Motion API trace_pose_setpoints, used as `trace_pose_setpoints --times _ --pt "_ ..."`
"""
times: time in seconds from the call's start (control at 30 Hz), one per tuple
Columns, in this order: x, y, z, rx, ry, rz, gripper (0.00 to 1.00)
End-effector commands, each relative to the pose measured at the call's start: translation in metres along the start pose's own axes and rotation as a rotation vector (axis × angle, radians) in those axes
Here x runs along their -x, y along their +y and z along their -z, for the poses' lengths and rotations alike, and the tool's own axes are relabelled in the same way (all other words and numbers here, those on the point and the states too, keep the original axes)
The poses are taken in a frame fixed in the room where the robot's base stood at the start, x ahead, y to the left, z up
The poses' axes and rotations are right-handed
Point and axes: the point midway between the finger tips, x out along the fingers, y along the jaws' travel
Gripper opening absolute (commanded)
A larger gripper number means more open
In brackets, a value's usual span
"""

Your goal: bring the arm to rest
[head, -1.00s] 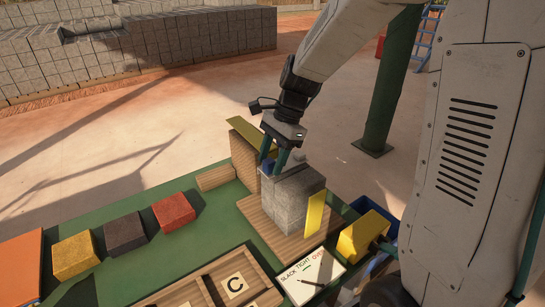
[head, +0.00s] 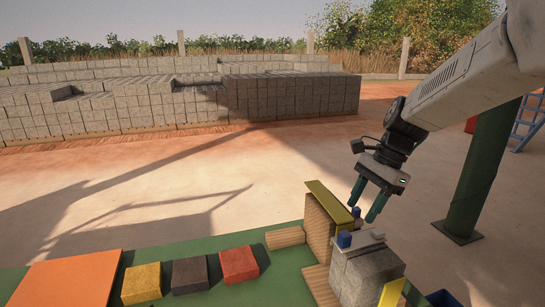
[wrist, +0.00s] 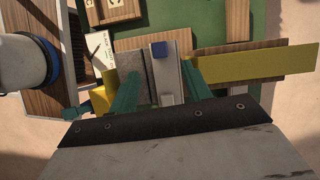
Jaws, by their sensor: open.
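My gripper (head: 365,203) is open and empty, raised above the grey block (head: 365,278). Its two green fingers point down, apart from the block.
An upright wooden board with a yellow strip (head: 330,208) stands left of the block. Yellow (head: 142,283), dark (head: 189,275) and red (head: 239,264) blocks sit on the green table. A green post (head: 480,175) rises at right.

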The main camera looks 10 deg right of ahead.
Motion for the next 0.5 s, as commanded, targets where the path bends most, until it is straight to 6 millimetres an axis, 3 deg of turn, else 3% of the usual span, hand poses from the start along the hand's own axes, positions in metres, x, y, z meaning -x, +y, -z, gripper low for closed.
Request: trace_pose_setpoints --times 0.17,0.5 --pt "-0.011 0.029 0.002 0.243 0.024 -0.067 0.48" --pt "0.000 0.128 -0.031 0.832 0.148 -0.177 0.48"
